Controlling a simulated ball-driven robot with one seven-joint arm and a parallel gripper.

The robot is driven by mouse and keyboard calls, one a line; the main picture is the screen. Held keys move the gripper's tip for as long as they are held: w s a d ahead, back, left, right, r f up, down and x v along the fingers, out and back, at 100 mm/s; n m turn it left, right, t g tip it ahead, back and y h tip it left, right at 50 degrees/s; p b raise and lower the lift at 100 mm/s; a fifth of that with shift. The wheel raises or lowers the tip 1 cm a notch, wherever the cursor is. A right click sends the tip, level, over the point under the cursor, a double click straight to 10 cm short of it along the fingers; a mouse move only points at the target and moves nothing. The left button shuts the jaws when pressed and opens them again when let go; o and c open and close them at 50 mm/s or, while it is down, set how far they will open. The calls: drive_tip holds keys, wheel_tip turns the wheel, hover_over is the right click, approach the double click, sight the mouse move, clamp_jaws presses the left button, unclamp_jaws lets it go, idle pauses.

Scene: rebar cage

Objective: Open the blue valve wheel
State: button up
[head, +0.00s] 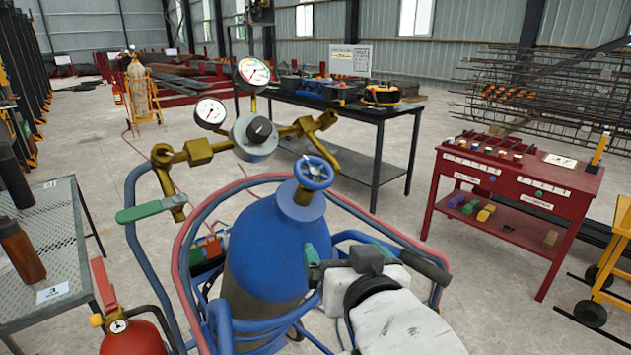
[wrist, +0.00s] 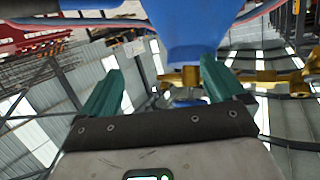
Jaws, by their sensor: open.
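The blue valve wheel (head: 313,173) sits on top of the blue gas cylinder (head: 270,245), beside brass fittings. In the wrist view the cylinder's blue shoulder (wrist: 190,25) fills the top, with a brass valve body (wrist: 190,76) below it. A small blue part beneath the brass may be the wheel, but it is partly hidden. My gripper (head: 312,268) is at the cylinder's right side, lower than the wheel and apart from it. Its two teal fingers stand wide apart in the wrist view (wrist: 160,62), with nothing gripped between them.
A regulator (head: 255,137) with two gauges and a green-handled brass valve (head: 152,210) stand beside the wheel. Red and blue hoses and blue cart rails ring the cylinder. A red extinguisher (head: 133,338), a mesh table (head: 60,235) and a red bench (head: 515,180) are around it.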

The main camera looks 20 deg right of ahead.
sight(315, 173)
wheel_tip(315, 173, up, 9)
drive_tip(key=a+m+t, duration=0.2)
drive_tip(key=a+t, duration=0.1)
drive_tip(key=shift+h, duration=0.4)
drive_tip(key=x, duration=1)
drive_tip(key=shift+w+d+r, duration=0.1)
drive_tip(key=shift+w+d, duration=0.05)
drive_tip(key=shift+w, duration=0.1)
drive_tip(key=c, duration=1)
